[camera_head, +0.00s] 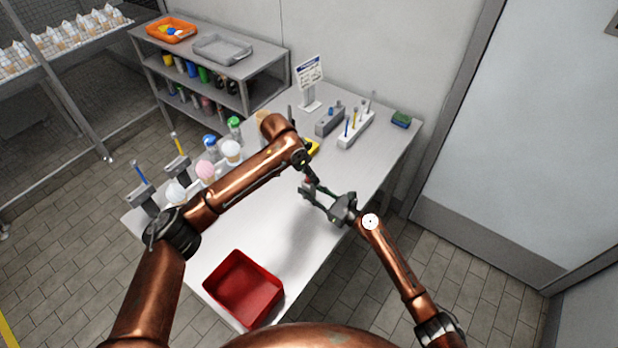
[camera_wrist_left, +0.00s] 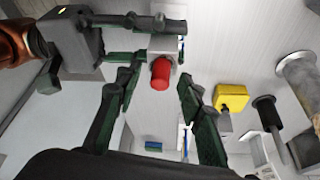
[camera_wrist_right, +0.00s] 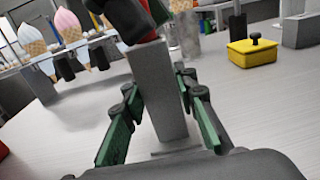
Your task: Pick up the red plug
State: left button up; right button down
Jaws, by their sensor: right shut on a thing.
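The red plug (camera_wrist_left: 160,73) sticks out of the end of a grey block (camera_wrist_right: 160,92). In the left wrist view it lies between the fingertips of my left gripper (camera_wrist_left: 158,84), which is open with a gap on both sides. My right gripper (camera_wrist_right: 157,82) is shut on the grey block, one green-padded finger on each side, and holds it upright. In the head view my right gripper (camera_head: 308,189) reaches in from the right over the table. My left gripper is mostly hidden there behind its own arm. In the right wrist view dark fingers overlap the red plug at the top.
A red bin (camera_head: 243,288) is at the table's front edge. A yellow box with a black knob (camera_wrist_right: 252,52) stands beyond the block. Ice cream cones (camera_head: 205,172) stand to the left. Tool holders (camera_head: 356,130) are at the back. The table middle is clear.

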pick_arm(q)
jog(key=shift+c, duration=0.3)
jog(key=c, duration=0.8)
jog(key=shift+r, duration=0.1)
notch_tip(320, 180, up, 10)
jog(key=shift+f, duration=0.1)
pick_arm(e)
jog(key=c, duration=1.5)
grip_release()
jog(key=shift+o, duration=0.2)
jog(key=shift+s+d, duration=0.1)
jog(key=v, duration=1.1)
jog(key=shift+s+d, duration=0.25)
jog(key=shift+d, duration=0.05)
